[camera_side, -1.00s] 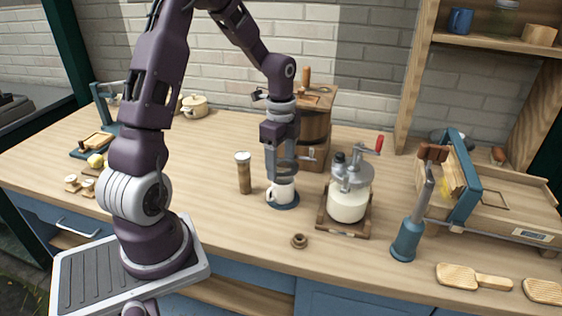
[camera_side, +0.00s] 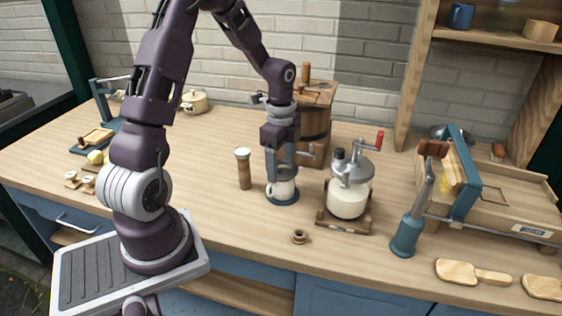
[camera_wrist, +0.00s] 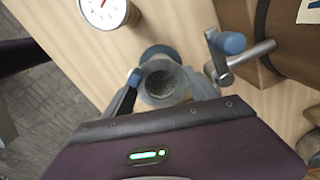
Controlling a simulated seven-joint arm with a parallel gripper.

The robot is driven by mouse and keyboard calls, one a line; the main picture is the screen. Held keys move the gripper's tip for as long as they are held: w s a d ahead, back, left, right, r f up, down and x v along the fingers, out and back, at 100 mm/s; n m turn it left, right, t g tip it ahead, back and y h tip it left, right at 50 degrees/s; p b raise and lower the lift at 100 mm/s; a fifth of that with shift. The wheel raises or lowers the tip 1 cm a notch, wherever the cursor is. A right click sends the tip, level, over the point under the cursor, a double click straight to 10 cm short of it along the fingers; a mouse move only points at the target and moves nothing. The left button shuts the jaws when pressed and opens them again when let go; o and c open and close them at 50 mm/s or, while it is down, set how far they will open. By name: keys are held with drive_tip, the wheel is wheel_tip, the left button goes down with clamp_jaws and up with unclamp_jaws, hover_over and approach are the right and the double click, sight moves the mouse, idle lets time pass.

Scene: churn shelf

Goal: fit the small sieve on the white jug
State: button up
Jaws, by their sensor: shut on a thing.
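The white jug (camera_side: 284,188) stands upright on a round blue mat (camera_side: 283,200) on the counter. My gripper (camera_side: 283,176) is directly over it, pointing down, with the fingertips at about the height of its rim. In the wrist view my gripper (camera_wrist: 163,88) is shut on the small sieve (camera_wrist: 161,83), a grey ring with a dark mesh bowl, between the two fingers. The sieve covers the jug in that view, and part of the mat (camera_wrist: 158,52) shows behind it. I cannot tell whether the sieve touches the jug's rim.
A brown cylinder with a pale top (camera_side: 243,168) stands close on the left. The glass churn with a red crank (camera_side: 349,190) stands close on the right. A wooden barrel churn (camera_side: 315,135) is behind. A small brown ring (camera_side: 299,237) lies in front.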

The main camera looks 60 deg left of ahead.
drive_tip(key=shift+f, duration=0.45)
drive_tip(key=shift+r, duration=0.1)
drive_tip(key=o, duration=1.4)
drive_tip(key=c, duration=0.3)
drive_tip(key=shift+c, duration=0.2)
drive_tip(key=shift+r, duration=4)
